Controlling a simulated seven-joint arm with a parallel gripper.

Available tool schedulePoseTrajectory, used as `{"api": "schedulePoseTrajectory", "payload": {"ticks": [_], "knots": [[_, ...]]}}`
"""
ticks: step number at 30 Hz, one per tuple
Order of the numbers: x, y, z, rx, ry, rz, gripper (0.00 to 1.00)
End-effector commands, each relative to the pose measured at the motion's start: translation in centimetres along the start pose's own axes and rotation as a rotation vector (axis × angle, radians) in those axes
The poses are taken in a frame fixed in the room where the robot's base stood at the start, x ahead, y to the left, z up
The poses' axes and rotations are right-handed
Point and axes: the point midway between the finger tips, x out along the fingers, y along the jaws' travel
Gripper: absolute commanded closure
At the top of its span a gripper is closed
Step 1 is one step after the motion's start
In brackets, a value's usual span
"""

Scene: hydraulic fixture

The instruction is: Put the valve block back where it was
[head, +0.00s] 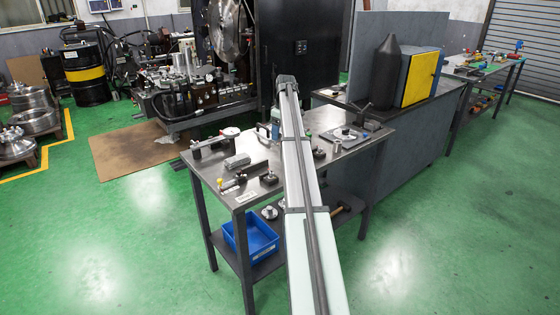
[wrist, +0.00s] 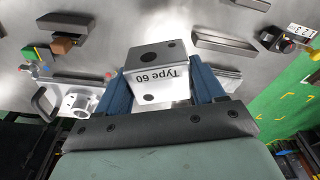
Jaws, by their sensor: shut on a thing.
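The valve block, a silver block marked "Type 60" (wrist: 158,70), is between the blue fingers of my gripper (wrist: 161,88) in the wrist view. It has dark round holes on its faces. My gripper is shut on it, with a finger against each side. Behind the block is the grey metal tabletop; I cannot tell whether the block touches it or hangs above it. In the head view my arm reaches over the workbench (head: 222,190) and hides most of the gripper and the block.
The bench holds a grey bar (head: 237,161), a small dark block (head: 269,179) and a plate fixture (head: 345,135). In the wrist view, a white ring fitting (wrist: 78,102) lies left of the gripper and a slotted bar (wrist: 225,43) lies beyond it. A blue bin (head: 250,243) is below.

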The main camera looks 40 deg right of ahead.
Motion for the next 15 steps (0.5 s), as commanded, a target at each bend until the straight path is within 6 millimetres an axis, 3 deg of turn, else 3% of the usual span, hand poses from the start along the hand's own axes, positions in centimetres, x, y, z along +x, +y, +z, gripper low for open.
{"api": "schedulePoseTrajectory", "payload": {"ticks": [5, 15], "knots": [[0.9, -0.1, 0.1, -0.032, -0.001, -0.001, 0.76], [5.7, -0.1, 0.7, -0.031, -0.001, 0.0, 0.76]]}}
